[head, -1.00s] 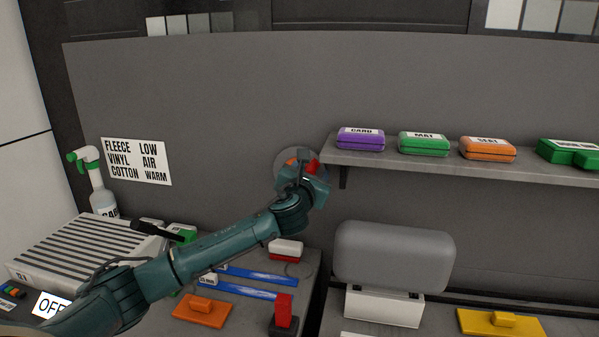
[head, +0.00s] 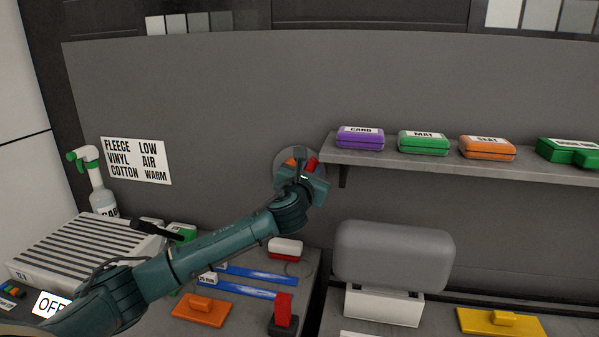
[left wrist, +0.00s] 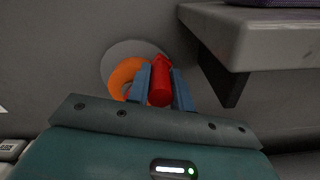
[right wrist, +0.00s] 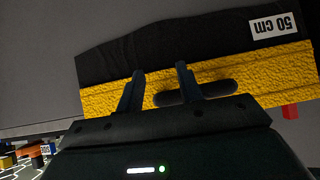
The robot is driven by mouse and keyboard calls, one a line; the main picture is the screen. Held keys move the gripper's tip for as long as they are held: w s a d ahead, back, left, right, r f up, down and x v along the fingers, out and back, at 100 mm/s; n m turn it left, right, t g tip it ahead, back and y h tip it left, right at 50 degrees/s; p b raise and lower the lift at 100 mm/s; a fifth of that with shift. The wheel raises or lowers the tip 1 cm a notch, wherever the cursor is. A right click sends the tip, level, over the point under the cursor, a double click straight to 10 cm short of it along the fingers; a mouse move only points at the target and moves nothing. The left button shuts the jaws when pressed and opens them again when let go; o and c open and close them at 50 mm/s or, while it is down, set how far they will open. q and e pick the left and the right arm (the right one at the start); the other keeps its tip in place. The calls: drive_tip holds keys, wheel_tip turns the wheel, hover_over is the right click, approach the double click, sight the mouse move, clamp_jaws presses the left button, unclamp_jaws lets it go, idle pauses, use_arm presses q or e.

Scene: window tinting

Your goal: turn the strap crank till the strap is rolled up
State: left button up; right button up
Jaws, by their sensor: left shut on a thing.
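The strap crank is on the grey wall panel left of the shelf: a round grey plate (left wrist: 112,62) with an orange strap roll (left wrist: 124,76) and a red handle (left wrist: 160,84). My left gripper (head: 305,168) is shut on the red handle (head: 312,163), its blue fingers on either side of it in the left wrist view (left wrist: 160,80). The gripper hides much of the crank in the head view, where a little orange roll (head: 290,162) shows. My right gripper (right wrist: 160,72) has its fingers apart; only the right wrist view shows it.
The shelf (head: 345,153) with several coloured boxes begins close right of my left gripper, its bracket (head: 344,177) below. A grey rounded block (head: 393,257) stands lower right.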

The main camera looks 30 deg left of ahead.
use_arm(q)
drive_tip(key=s+a+r+n, duration=0.1)
drive_tip(key=a+n, duration=0.4)
drive_tip(key=n, duration=0.1)
drive_tip(key=shift+s+a+r+n, duration=0.25)
drive_tip(key=shift+a+r+n, duration=0.05)
drive_tip(key=shift+r+n, duration=0.1)
drive_tip(key=a+f+n+b, duration=0.1)
drive_tip(key=n, duration=0.1)
drive_tip(key=a+f+n, duration=0.1)
drive_tip(key=a+n, duration=0.1)
drive_tip(key=s+a+n+b, duration=0.1)
drive_tip(key=a+n, duration=0.1)
drive_tip(key=shift+s+f+n+b, duration=0.1)
drive_tip(key=shift+f+n+b, duration=0.25)
drive_tip(key=shift+f+n, duration=0.05)
